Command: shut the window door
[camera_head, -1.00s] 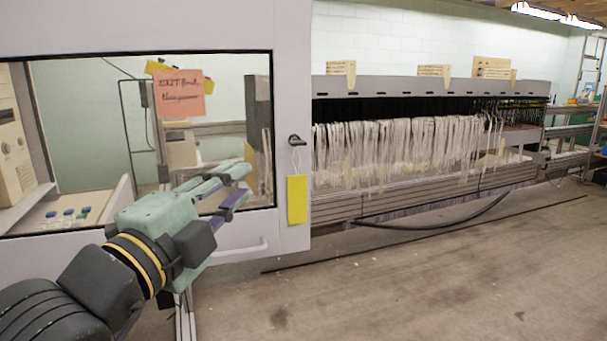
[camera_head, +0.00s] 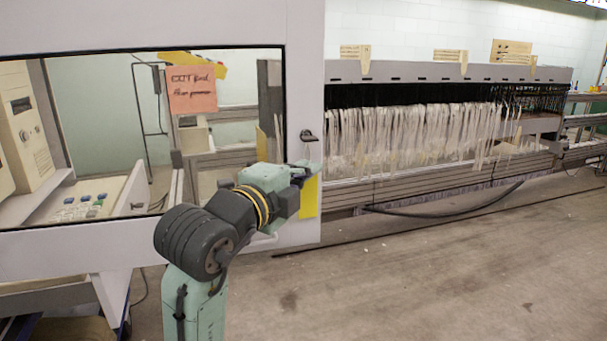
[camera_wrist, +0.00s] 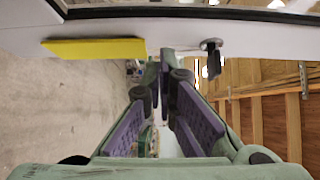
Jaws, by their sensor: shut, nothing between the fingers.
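The window door is a white frame (camera_head: 180,28) around a large glass pane, filling the left of the head view. A dark latch (camera_head: 308,136) sits near its right edge, above a yellow tag (camera_head: 309,200). My gripper (camera_head: 306,169) is at that right edge, just below the latch, over part of the tag. In the wrist view, the door frame (camera_wrist: 130,32) crosses the top, with the yellow tag (camera_wrist: 95,48) and the latch (camera_wrist: 211,45). My gripper's fingers (camera_wrist: 164,62) meet at their tips, empty, beside the door's edge. Contact with the door cannot be told.
A long machine with hanging white threads (camera_head: 420,135) stands right of the door. A pink note (camera_head: 192,90) is on the pane. Wooden framing (camera_wrist: 270,110) shows in the wrist view.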

